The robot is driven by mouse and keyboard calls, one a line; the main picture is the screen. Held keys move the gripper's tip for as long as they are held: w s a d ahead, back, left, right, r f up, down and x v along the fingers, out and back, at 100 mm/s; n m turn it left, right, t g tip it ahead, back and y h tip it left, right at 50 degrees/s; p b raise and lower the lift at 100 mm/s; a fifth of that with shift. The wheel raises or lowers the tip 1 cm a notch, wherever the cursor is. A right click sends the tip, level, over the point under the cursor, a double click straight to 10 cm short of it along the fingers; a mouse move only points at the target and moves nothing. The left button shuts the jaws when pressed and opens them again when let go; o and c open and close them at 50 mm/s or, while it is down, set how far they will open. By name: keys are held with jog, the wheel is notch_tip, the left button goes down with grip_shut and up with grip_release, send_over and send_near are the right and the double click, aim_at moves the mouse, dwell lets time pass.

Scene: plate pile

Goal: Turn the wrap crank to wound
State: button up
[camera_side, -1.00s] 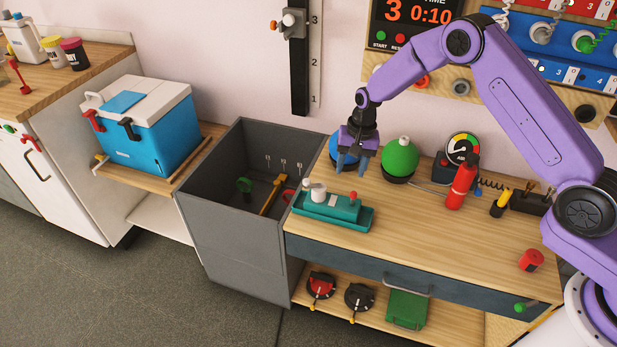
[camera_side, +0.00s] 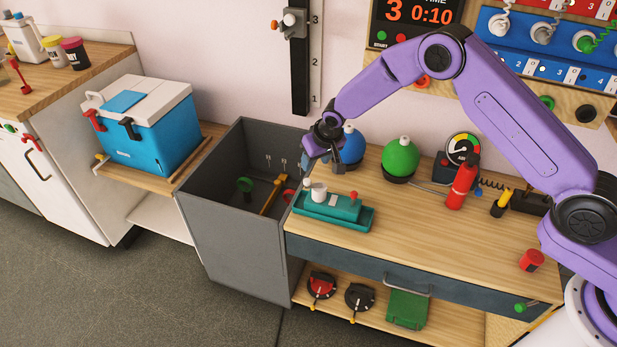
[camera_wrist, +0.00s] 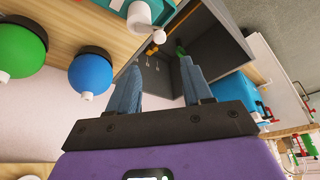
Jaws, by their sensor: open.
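No part is labelled as the wrap crank, so I cannot tell for sure which it is. A teal unit (camera_side: 325,205) with a white cylinder (camera_side: 318,192) and a small red knob (camera_side: 353,195) sits in a teal tray (camera_side: 350,224) at the bench's left end. A red dial (camera_side: 321,284) and a black dial (camera_side: 359,296), both with yellow-tipped handles, are on the shelf below. My gripper (camera_side: 323,162) is open and empty above the teal unit, near the bin's edge. In the wrist view the spread fingers (camera_wrist: 162,75) point towards the bin, with the white cylinder (camera_wrist: 140,14) beyond them.
A deep grey bin (camera_side: 232,238) stands left of the bench, holding a green-headed item (camera_side: 244,185) and a yellow bar (camera_side: 271,195). Blue (camera_side: 352,148) and green (camera_side: 400,157) balls stand behind the teal unit. A red extinguisher (camera_side: 462,186) is to the right. The bench's front middle is clear.

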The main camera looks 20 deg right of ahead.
aim_at(307, 180)
jog(key=x, duration=1.1)
grip_shut()
